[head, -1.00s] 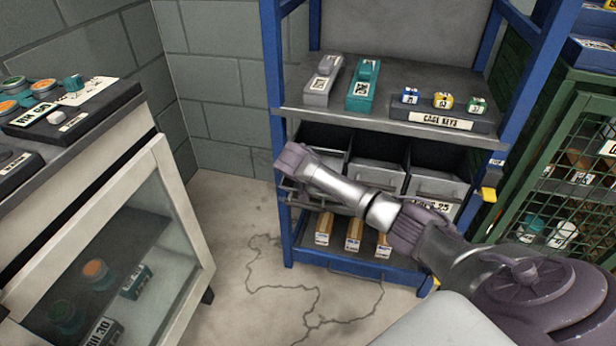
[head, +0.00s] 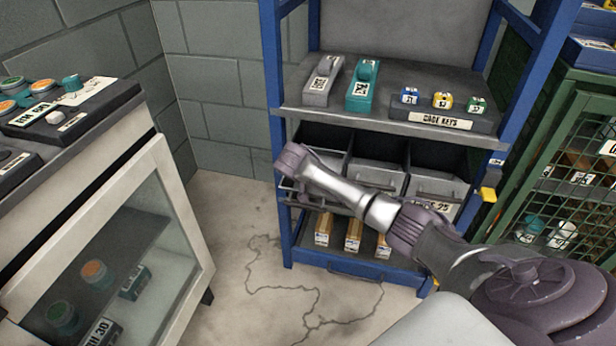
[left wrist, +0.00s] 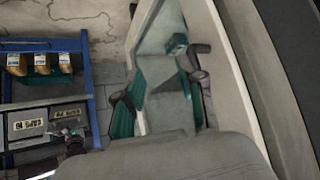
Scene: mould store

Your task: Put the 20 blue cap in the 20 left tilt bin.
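Three tilt bins stand in a row in the blue rack: a left bin (head: 326,139), a middle bin (head: 378,175) and a right bin (head: 440,188) whose label ends in 25. My right gripper (head: 296,190) is at the front of the left bin and partly covers it; its finger opening is unclear. It also shows in the left wrist view (left wrist: 72,140) near the bin fronts. My left gripper (left wrist: 158,95) is open, its two fingers apart beside a pale cabinet, with nothing visible held between them. I cannot pick out a blue cap marked 20.
Blue, yellow and green key tags (head: 443,100) sit on the shelf above the bins. Boxes (head: 353,235) stand below. A glass-fronted cabinet (head: 125,260) is at left, a green mesh cage (head: 550,190) at right. The floor (head: 240,270) between is clear.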

